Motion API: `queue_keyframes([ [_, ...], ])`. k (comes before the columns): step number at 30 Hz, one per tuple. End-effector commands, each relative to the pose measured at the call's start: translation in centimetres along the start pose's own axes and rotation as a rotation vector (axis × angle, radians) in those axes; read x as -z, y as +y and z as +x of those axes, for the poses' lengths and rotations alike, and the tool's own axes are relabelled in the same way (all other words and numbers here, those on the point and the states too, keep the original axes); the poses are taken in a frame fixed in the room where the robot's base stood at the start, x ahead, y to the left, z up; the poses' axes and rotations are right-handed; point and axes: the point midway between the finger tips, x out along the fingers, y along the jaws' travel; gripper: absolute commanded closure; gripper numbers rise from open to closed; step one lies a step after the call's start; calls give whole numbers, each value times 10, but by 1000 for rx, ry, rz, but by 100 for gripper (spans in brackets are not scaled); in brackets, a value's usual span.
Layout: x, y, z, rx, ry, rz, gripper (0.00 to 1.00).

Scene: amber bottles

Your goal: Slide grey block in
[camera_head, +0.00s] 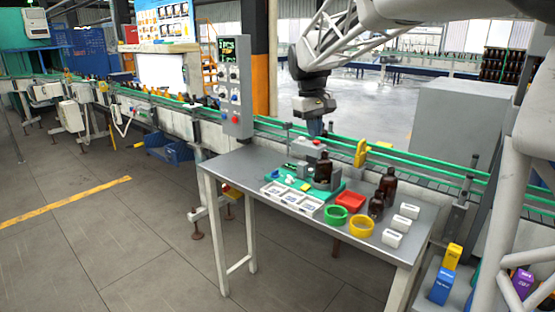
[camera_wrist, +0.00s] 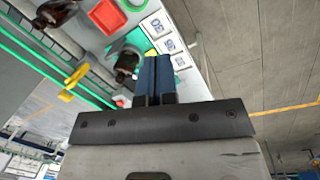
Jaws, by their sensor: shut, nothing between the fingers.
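A small grey block (camera_head: 303,170) appears to stand on the green mat (camera_head: 333,192), just left of an upright amber bottle (camera_head: 323,167); it is too small to make out clearly. The bottle has a grey piece around its base, and it also shows in the wrist view (camera_wrist: 126,64). My gripper (camera_head: 316,132) hangs above the far side of the table, behind the mat and bottle. Its blue fingers (camera_wrist: 154,76) are together and empty in the wrist view. I cannot pick out the grey block in the wrist view.
A grey box with a red button (camera_head: 306,146) stands behind the mat. White trays (camera_head: 292,198), a red tray (camera_head: 350,201), green (camera_head: 336,216) and yellow rings (camera_head: 361,227), two bottles (camera_head: 388,186) and white boxes (camera_head: 392,238) crowd the table. A conveyor runs behind.

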Motion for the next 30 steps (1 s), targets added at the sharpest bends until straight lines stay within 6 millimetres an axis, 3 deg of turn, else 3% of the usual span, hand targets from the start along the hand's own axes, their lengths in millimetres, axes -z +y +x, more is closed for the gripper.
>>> queue_keyframes([
  [16,119,34,8,-5,-82,-118,100],
  [30,214,56,32,-4,-152,-215,100],
])
